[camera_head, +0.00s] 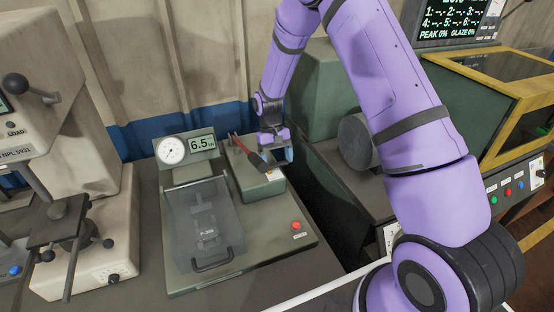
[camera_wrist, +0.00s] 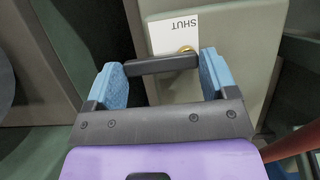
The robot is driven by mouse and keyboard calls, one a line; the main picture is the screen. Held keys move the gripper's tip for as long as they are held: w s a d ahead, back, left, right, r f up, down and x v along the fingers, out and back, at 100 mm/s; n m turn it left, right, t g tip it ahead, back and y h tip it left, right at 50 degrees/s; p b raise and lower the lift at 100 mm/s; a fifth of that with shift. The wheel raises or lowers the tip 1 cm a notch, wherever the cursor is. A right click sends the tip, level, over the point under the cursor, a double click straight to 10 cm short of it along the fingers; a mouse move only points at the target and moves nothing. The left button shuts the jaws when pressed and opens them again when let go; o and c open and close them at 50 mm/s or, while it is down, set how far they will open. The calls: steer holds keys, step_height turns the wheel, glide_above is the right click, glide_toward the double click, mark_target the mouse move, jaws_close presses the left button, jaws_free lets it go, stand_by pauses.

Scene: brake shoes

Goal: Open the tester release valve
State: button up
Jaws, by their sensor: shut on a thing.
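The tester (camera_head: 180,283) is a grey-green bench unit with a raised block at its right rear. My gripper (camera_head: 278,158) is at the top of that block. In the wrist view, its blue fingers (camera_wrist: 163,80) are shut on a black valve lever (camera_wrist: 163,65), one finger at each end. The lever lies crosswise between them, over a brass pivot (camera_wrist: 186,49). A white label reading SHUT (camera_wrist: 190,33) is just beyond the lever, upside down in this view.
A dial gauge (camera_head: 171,150) and a display reading 6.5 (camera_head: 202,143) stand at the tester's back. A clear guard (camera_head: 190,222) covers a part. A red lever (camera_head: 240,146) rises left of my gripper. A red button (camera_head: 296,225) is at front right. Machines flank both sides.

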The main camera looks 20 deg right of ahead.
stand_by(0.4)
steer(key=o, duration=0.8)
steer(key=shift+o, duration=0.2)
steer(key=shift+r, duration=0.1)
steer(key=v, duration=1)
steer(key=shift+r, duration=0.35)
steer(key=shift+w, duration=0.15)
steer(key=s+d+r+t, duration=0.1)
steer(key=s+r+t, duration=0.1)
steer(key=s+r, duration=0.7)
steer(key=s+d+r+t, duration=0.1)
steer(key=s+r+t, duration=0.3)
steer(key=r, duration=0.8)
steer(key=s+d+r+t, duration=0.1)
steer(key=s+r+t, duration=0.1)
steer(key=s, duration=0.9)
steer(key=s+d+r+t, duration=0.1)
steer(key=s+r, duration=0.3)
steer(key=s, duration=0.8)
steer(key=shift+s+t, duration=0.3)
steer(key=shift+t, duration=0.2)
